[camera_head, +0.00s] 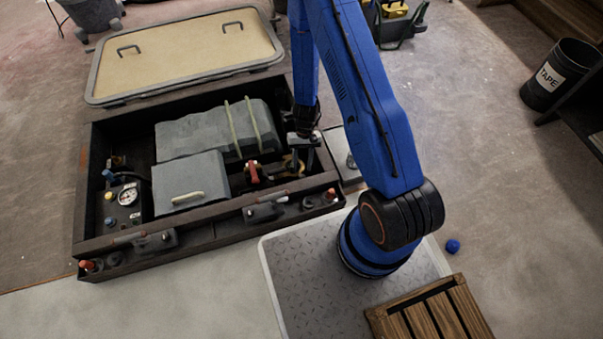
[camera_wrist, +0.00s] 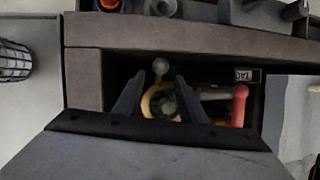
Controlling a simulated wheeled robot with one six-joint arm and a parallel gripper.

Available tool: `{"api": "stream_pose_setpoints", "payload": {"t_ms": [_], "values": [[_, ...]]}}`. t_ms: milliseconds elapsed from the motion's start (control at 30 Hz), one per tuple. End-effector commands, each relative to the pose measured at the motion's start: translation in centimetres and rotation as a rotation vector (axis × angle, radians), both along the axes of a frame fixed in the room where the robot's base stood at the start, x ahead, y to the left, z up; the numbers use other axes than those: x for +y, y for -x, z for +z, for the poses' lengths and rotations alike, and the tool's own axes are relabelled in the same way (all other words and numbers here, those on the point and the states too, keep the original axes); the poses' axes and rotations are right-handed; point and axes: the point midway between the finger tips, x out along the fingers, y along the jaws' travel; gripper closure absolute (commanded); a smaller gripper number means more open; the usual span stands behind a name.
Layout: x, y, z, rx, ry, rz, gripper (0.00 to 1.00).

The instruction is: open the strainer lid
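The strainer (camera_head: 291,164) sits in the right end of the dark open bay, a yellowish round part partly hidden under my gripper (camera_head: 303,143). In the wrist view the strainer (camera_wrist: 149,101) shows as a yellow ring around a dark greenish centre, with a pale ball knob (camera_wrist: 160,66) at its far edge. My gripper (camera_wrist: 160,78) is open, its two dark fingers apart on either side of the knob and ring. I see nothing held between them. Whether the fingers touch the strainer, and how its lid is fastened, I cannot tell.
A red valve handle (camera_head: 252,172) stands just left of the strainer and also shows in the wrist view (camera_wrist: 240,105). A grey box with a pale handle (camera_head: 188,180) and a strapped grey block (camera_head: 207,132) fill the bay. Its dark walls are close. A panel (camera_head: 180,50) lies behind.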

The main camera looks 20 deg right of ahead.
Motion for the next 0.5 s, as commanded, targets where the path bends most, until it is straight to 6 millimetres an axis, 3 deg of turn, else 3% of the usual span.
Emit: {"api": "stream_pose_setpoints", "payload": {"t_ms": [200,500], "values": [[0.6,1.1,-2.6,0.002,0.001,0.001,0.63],[0.8,1.6,-4.1,0.000,0.001,0.001,0.63]]}}
